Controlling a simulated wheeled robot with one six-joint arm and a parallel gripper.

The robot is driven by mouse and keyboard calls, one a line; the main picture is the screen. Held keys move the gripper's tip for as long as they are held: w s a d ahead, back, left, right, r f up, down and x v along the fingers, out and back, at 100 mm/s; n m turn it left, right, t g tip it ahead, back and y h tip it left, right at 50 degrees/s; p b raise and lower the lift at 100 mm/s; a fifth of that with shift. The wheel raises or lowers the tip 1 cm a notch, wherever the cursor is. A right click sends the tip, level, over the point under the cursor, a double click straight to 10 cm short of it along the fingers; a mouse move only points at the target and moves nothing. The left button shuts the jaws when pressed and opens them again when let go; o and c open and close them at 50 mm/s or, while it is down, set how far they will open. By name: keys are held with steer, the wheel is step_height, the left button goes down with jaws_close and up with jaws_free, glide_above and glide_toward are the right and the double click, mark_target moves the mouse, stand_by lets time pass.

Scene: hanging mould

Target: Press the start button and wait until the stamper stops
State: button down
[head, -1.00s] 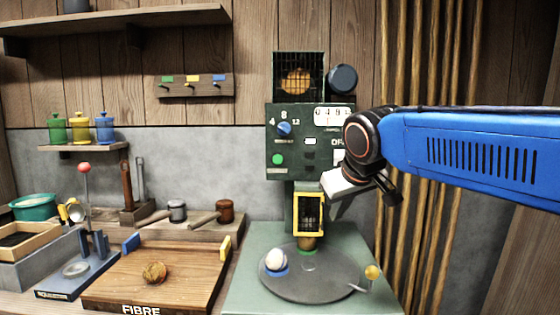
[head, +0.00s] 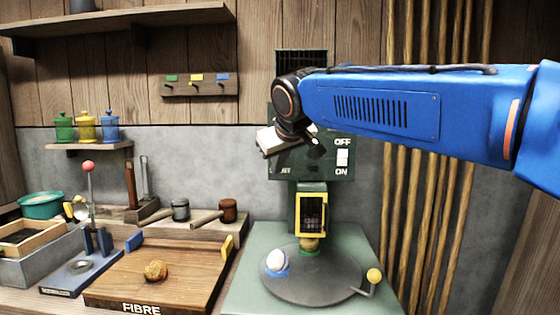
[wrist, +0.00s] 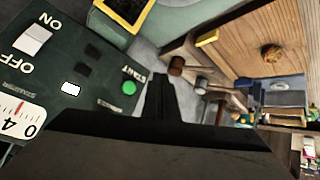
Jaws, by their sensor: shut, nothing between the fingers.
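The green machine's panel (head: 318,165) stands at the back centre. Its round green START button (wrist: 129,88) shows in the wrist view; in the head view my gripper covers it. My gripper (wrist: 160,80) is shut and empty, its black fingertips beside the button, apart from it in the picture; contact cannot be told. In the head view its pale body (head: 280,139) is in front of the panel's left part. The stamper's yellow-framed window (head: 312,214) is below the panel, above a round grey plate (head: 315,287). A white ball (head: 275,260) with a blue ring sits on the plate.
A white OFF/ON switch (head: 343,158) is on the panel's right. A lever with a yellow knob (head: 374,276) stands at the plate's right. A wooden FIBRE board (head: 190,262) and mallets (head: 227,210) are to the left. Vertical rods (head: 430,220) stand on the right.

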steer(key=w, duration=0.8)
steer(key=shift+w+d, duration=0.2)
steer(key=shift+w, duration=0.2)
steer(key=shift+w, duration=0.15)
stand_by(1.9)
steer(key=shift+w, duration=0.25)
